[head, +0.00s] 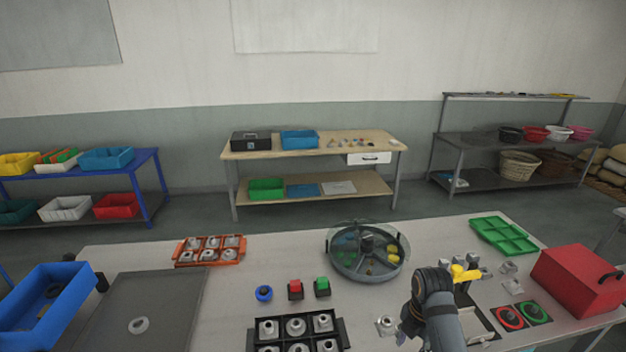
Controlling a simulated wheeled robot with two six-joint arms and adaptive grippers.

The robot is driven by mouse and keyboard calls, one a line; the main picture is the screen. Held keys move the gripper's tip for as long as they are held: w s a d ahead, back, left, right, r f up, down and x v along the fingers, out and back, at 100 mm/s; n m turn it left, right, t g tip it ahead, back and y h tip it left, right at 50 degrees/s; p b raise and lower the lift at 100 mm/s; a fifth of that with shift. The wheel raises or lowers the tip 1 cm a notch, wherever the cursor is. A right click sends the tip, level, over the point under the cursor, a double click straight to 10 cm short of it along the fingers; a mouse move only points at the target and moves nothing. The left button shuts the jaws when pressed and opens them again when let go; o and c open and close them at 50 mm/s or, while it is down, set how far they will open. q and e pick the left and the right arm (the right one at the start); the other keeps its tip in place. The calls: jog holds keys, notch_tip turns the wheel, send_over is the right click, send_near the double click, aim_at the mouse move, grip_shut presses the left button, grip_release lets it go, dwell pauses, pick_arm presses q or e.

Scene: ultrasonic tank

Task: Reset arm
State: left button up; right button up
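One of my arms (437,308), dark grey, rises from the bottom edge right of centre over the table. Its bent joint is uppermost, in front of the table's right half. I see no gripper fingers on it, so I cannot tell what its gripper holds. My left arm and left gripper are not in the picture. The light worktable (230,300) fills the lower part of the view.
A round clear-walled tank (345,268) stands mid-table. Red and green buttons (295,289) (322,287), a black parts tray (255,342), an orange tray (180,258), a green tray (493,233), a red box (578,283) and a blue bin (35,305) surround it. Shelves stand behind.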

pick_arm(q)
jog(key=w, duration=0.5)
pick_arm(e)
jog(key=s+f+m+t, duration=0.1)
jog(key=s+m+t, duration=0.3)
jog(key=s+m, duration=1.65)
jog(key=d+f+m+g+b, duration=0.3)
jog(key=f+b, duration=0.5)
jog(key=f, duration=2.8)
pick_arm(q)
notch_tip(320, 180, down, 13)
jog(key=s+b, duration=0.2)
jog(key=b, duration=0.3)
pick_arm(e)
jog(key=s+d+f, duration=0.1)
jog(key=s+f, duration=1.6)
jog(key=f, duration=0.2)
jog(key=shift+f+m+h, duration=0.35)
jog(key=shift+m+h, duration=0.05)
jog(key=shift+m, duration=0.05)
